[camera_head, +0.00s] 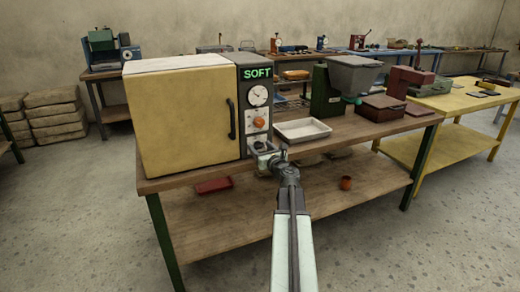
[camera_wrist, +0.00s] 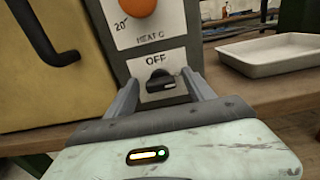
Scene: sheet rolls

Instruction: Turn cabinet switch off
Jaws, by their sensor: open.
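The cabinet (camera_head: 185,115) is a cream-yellow box with a dark control panel on its right side. The panel's green display (camera_head: 258,73) reads SOFT. In the wrist view the switch (camera_wrist: 160,80) is a small black knob on a white plate (camera_wrist: 156,60) marked OFF above it. Its pale mark seems to lie towards the right; its exact setting is hard to tell. My gripper (camera_wrist: 159,80) is open, with one finger on each side of the switch in the picture; I cannot tell whether they touch. In the head view my gripper (camera_head: 265,150) is at the panel's lower part and hides the switch.
An orange heat knob (camera_wrist: 138,7) sits above the switch plate. The black door handle (camera_wrist: 42,38) juts out at left. A white tray (camera_head: 302,130) stands on the bench (camera_head: 330,147) right of the panel, with a grey hopper machine (camera_head: 350,75) behind it.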

